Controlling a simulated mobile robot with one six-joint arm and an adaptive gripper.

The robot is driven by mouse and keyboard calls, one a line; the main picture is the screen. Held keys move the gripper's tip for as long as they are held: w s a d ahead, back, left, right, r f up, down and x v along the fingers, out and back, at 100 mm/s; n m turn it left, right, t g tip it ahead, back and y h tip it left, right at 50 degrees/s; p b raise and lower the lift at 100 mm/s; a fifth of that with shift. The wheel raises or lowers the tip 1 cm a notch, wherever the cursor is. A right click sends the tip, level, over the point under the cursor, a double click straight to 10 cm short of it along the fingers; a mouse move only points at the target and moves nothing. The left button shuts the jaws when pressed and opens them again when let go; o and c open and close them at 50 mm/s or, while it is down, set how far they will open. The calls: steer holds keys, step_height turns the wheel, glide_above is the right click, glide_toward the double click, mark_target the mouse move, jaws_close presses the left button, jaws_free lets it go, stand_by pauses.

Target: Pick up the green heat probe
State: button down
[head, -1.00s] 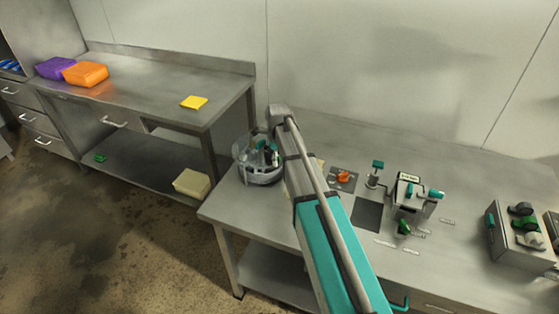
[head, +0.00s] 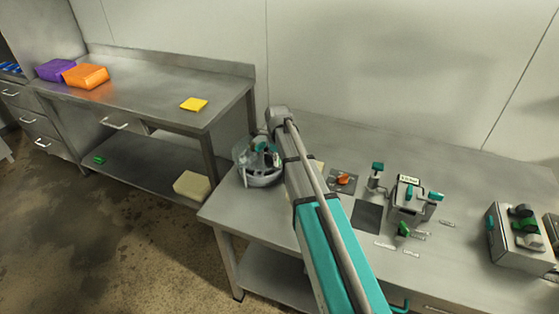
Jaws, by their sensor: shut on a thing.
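A round grey open container (head: 258,180) stands at the left end of the near bench. My arm reaches over the bench, and my gripper (head: 274,158) is low at this container, partly hidden by the arm. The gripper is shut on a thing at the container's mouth. A green piece (head: 262,147) shows there, which appears to be the green heat probe. Its lower part is hidden, and I cannot tell whether it is clear of the container.
Right of my arm are an orange item (head: 343,179), a teal-topped stand (head: 377,175), a grey device (head: 408,203), a green-handled item (head: 404,229) and a metal box (head: 517,250). A second bench (head: 150,85) at left holds a yellow pad (head: 194,104).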

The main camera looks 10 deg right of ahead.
steer(key=shift+r+p, duration=1.35)
steer(key=shift+r, duration=0.1)
steer(key=s+a+r+p, duration=0.1)
steer(key=s+r+p, duration=0.9)
steer(key=s, duration=0.4)
steer(key=shift+a, duration=0.15)
